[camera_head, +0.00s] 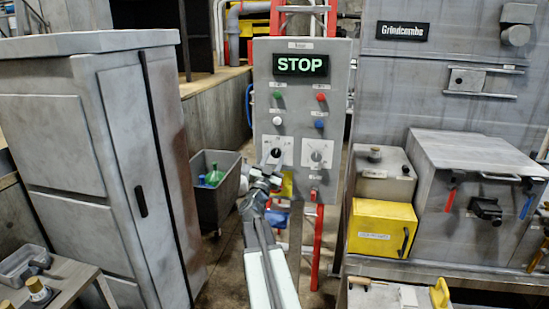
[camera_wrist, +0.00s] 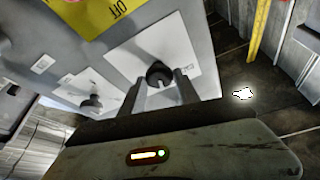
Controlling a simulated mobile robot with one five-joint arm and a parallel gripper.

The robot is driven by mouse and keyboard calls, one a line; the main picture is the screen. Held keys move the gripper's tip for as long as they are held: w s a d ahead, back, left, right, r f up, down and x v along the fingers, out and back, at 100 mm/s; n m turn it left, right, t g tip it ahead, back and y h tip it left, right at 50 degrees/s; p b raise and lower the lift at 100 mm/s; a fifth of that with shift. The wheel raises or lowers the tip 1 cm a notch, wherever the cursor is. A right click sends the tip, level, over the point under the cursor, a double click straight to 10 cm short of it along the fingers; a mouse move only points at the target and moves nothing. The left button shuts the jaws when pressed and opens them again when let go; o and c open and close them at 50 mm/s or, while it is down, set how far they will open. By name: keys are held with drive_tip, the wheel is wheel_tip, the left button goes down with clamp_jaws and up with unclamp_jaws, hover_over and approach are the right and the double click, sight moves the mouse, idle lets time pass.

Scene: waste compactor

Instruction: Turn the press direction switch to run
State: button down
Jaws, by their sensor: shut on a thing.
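A grey control panel (camera_head: 300,110) stands in the middle of the head view, with a display (camera_head: 301,65) reading STOP in green. Two rotary switches on white plates sit on its lower half: a left one (camera_head: 277,153) and a right one (camera_head: 316,156). Their labels are too small to read. My gripper (camera_head: 272,170) is at the left switch and partly covers its plate. In the wrist view, its fingers (camera_wrist: 160,88) are shut on that switch's black knob (camera_wrist: 158,72), one on each side. The other knob (camera_wrist: 92,103) shows to the left there, untouched.
Green (camera_head: 277,94), red (camera_head: 321,97), white (camera_head: 276,121) and blue (camera_head: 319,123) buttons sit above the switches. A grey cabinet (camera_head: 75,150) stands left, a dark bin (camera_head: 213,190) beside it. A yellow box (camera_head: 381,228) and machinery stand right. A yellow label (camera_wrist: 90,15) is near the knobs.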

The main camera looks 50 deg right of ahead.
drive_tip(key=m+g+p, duration=0.1)
drive_tip(key=m, duration=0.2)
drive_tip(key=m+g, duration=0.2)
drive_tip(key=shift+w+r+m+p, duration=0.1)
drive_tip(key=shift+r+m+p, duration=0.1)
drive_tip(key=shift+m+p, duration=0.2)
drive_tip(key=shift+m+g+p, duration=0.55)
drive_tip(key=shift+m+g, duration=0.35)
drive_tip(key=shift+m, duration=0.8)
drive_tip(key=shift+f, duration=0.15)
drive_tip(key=c, duration=0.9)
unclamp_jaws()
drive_tip(key=shift+a, duration=0.1)
drive_tip(key=b+v, duration=0.2)
drive_tip(key=v, duration=0.5)
drive_tip(key=shift+a, duration=0.35)
